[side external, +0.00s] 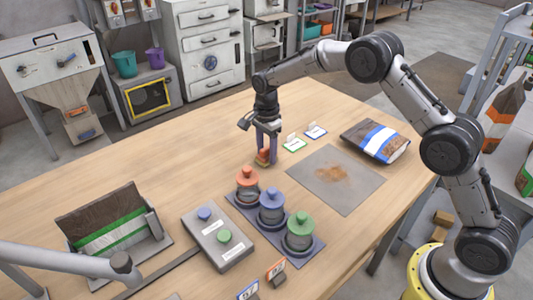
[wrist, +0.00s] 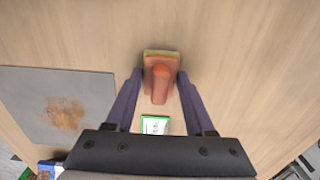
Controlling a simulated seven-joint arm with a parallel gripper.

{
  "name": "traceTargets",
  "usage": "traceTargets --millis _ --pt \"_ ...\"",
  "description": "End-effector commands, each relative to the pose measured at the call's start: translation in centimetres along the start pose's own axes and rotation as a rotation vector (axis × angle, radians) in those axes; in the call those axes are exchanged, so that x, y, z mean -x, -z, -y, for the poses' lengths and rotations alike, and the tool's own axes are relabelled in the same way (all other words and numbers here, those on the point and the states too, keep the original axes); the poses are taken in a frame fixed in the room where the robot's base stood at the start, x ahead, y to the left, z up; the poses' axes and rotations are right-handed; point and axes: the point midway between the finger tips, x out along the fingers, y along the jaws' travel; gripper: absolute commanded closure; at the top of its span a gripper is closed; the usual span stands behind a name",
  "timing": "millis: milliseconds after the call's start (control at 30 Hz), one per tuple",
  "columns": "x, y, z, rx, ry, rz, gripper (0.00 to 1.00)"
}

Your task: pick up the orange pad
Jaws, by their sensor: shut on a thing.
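The orange pad (wrist: 161,86) has a rounded orange grip on a block with a yellowish edge. In the wrist view it lies between the two purple fingers of my gripper (wrist: 160,88), which are shut on it. In the side external view my gripper (side external: 266,150) points down at the wooden table, and the orange pad (side external: 263,158) shows low between the fingertips, partly hidden by them. I cannot tell whether the pad touches the table.
A grey mat (side external: 337,178) with brown crumbs lies to the right, with a blue-white bag (side external: 376,141) beyond it. A rack with lidded jars (side external: 272,208) stands in front of my gripper. Small label cards (side external: 294,143) stand behind it.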

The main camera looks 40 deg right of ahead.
Motion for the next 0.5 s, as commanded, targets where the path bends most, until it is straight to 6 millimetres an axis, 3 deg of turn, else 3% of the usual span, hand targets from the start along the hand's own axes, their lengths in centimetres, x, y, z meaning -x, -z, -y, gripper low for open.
traceTargets --millis 267,500 --pt "3.3 0.0 0.0 0.0 0.006 0.0 1.0" --pt "8.3 0.2 -4.4 0.0 0.006 0.0 1.0"
